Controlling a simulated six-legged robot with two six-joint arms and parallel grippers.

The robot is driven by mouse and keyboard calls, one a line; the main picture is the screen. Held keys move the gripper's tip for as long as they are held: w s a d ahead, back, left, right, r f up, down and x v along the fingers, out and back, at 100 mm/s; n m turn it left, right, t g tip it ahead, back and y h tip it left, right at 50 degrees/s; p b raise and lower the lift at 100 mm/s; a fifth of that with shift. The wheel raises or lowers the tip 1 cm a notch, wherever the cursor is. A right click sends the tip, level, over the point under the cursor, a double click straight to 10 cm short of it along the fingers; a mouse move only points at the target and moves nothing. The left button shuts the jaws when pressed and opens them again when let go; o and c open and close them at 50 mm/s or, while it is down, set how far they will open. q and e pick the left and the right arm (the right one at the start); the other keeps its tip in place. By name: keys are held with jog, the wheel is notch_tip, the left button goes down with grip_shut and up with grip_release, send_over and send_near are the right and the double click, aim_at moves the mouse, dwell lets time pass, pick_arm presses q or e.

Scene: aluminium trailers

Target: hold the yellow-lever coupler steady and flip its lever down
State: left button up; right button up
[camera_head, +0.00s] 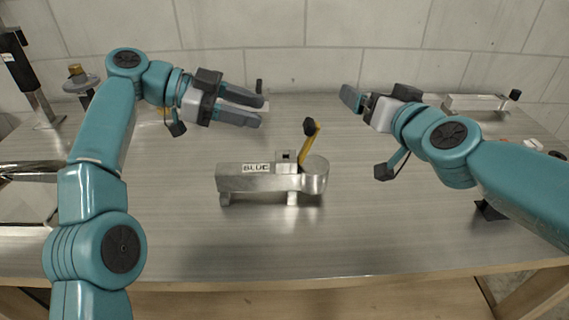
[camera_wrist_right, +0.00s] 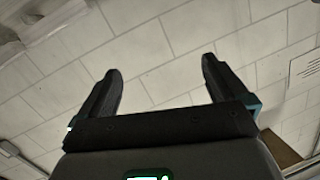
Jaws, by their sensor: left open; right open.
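The yellow-lever coupler (camera_head: 258,182) is a silver metal piece in the middle of the table in the head view, with a "BLUE" label on its side. Its yellow lever (camera_head: 307,150) stands up, slightly tilted, with a black knob on top. My left gripper (camera_head: 262,112) is open and empty, above and to the left of the coupler, pointing right. My right gripper (camera_head: 352,100) is to the right of and beyond the lever, apart from it. In the right wrist view my right gripper (camera_wrist_right: 160,85) is open with nothing between its fingers; only the wall shows behind.
Another silver coupler (camera_head: 475,103) with a black knob lies at the back right. A jack-like post (camera_head: 38,100) and a round metal part with a brass top (camera_head: 77,76) stand at the back left. The metal table (camera_head: 200,245) is clear in front of the coupler.

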jog(key=s+a+f+n+y, duration=0.1)
jog(key=s+a+n, duration=0.15)
jog(key=a, duration=0.25)
jog(key=s+a+f+n+g+y, duration=0.1)
jog(key=s+a+n, duration=0.15)
jog(key=a, duration=0.35)
jog(key=s+a+f+n+y, duration=0.1)
jog(key=s+a+n, duration=0.15)
jog(key=a, duration=0.25)
jog(key=n+t+h, duration=0.3)
jog(key=n+h, duration=0.3)
jog(key=n, duration=0.5)
send_near(273, 178)
jog(key=w, duration=0.4)
jog(key=shift+w+f, duration=0.1)
jog(key=shift+w, duration=0.25)
jog(key=w, duration=0.7)
jog(key=shift+w, duration=0.25)
